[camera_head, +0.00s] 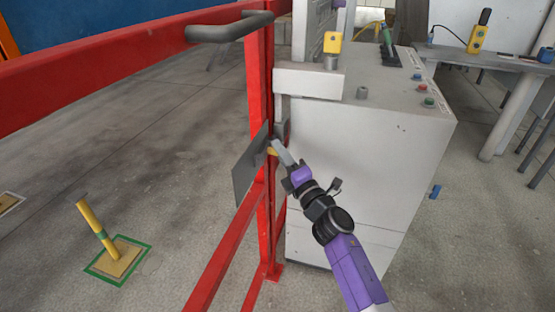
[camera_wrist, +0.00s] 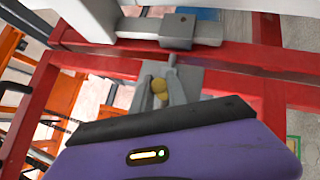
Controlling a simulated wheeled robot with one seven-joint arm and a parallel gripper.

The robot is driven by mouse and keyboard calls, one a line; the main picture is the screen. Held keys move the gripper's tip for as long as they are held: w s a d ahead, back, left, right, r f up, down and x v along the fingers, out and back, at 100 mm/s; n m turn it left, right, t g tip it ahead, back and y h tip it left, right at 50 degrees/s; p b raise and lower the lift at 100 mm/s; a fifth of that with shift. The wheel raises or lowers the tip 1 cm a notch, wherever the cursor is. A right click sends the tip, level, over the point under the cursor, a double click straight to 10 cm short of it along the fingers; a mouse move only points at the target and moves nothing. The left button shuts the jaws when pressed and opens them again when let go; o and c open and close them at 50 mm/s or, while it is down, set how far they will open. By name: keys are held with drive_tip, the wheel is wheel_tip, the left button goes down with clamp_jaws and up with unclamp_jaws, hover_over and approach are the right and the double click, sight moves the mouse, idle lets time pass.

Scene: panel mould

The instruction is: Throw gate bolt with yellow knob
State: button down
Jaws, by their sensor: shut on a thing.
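In the wrist view my gripper (camera_wrist: 162,92) points at the grey bolt plate on the red gate frame. The bolt itself is mostly hidden behind the fingers and plate.
The red gate (camera_head: 222,247) runs along the left. A grey cabinet (camera_head: 350,180) with buttons stands close right of the post. A yellow post (camera_head: 98,228) on a green-edged floor square stands at lower left. A table (camera_head: 495,65) is at the far right.

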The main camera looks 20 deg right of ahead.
drive_tip(key=shift+w+d+b, duration=0.3)
drive_tip(key=shift+w+d, duration=0.55)
drive_tip(key=shift+w, duration=0.15)
drive_tip(key=c, duration=1.3)
unclamp_jaws()
drive_tip(key=shift+p+v, duration=1)
drive_tip(key=shift+v, duration=2.9)
drive_tip(key=shift+w+m, duration=0.1)
drive_tip(key=shift+m, duration=0.2)
